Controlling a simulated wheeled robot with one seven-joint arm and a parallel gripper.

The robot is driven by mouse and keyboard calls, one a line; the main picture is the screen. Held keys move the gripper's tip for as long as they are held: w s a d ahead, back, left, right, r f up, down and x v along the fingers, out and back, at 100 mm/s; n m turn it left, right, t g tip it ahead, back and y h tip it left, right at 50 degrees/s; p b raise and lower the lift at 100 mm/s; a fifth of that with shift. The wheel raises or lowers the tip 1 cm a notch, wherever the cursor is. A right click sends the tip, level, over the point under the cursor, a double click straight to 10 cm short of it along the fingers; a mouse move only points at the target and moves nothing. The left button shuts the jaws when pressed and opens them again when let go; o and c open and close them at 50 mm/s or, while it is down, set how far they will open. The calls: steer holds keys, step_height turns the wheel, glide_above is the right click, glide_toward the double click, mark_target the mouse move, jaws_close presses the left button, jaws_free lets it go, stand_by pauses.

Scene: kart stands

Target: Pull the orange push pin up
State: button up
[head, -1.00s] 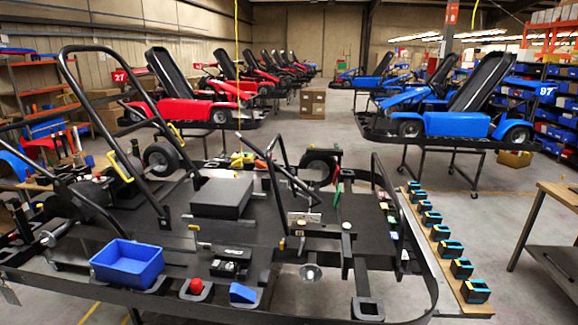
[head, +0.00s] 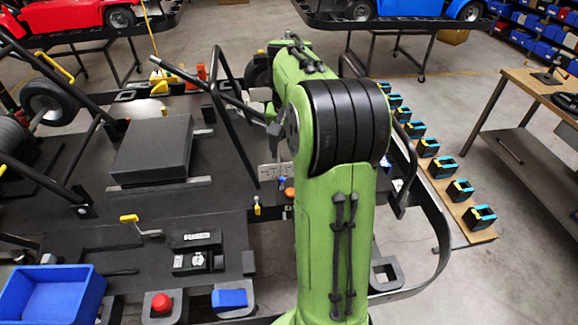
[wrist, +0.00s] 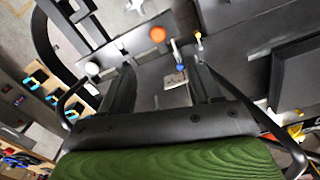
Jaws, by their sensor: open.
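The orange push pin (wrist: 157,34) shows a round orange knob in the wrist view, ahead of my gripper. In the head view an orange knob (head: 290,192) shows just left of my green arm, on the kart frame. My gripper (wrist: 163,78) is open and empty, its two dark fingers apart in the wrist view. The pin lies beyond the fingertips and not between them. In the head view my arm largely hides my gripper.
A white knob (wrist: 92,68), a blue knob (wrist: 181,68) and a yellow-topped pin (wrist: 198,37) stand near the orange one. A black bent bar (head: 235,125) rises left of my arm. A blue bin (head: 50,295) and a red button (head: 161,303) sit at lower left.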

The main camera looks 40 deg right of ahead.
mark_target(291, 192)
steer(key=f, duration=0.8)
steer(key=f+b, duration=0.1)
steer(key=f, duration=0.3)
steer(key=shift+s+a+f, duration=0.1)
steer(key=shift+s+f, duration=0.35)
steer(key=shift+f, duration=0.2)
steer(key=c, duration=1.1)
steer(key=shift+r, duration=0.1)
steer(key=shift+r+p, duration=0.5)
steer(key=shift+p, duration=0.05)
steer(key=o, duration=1.1)
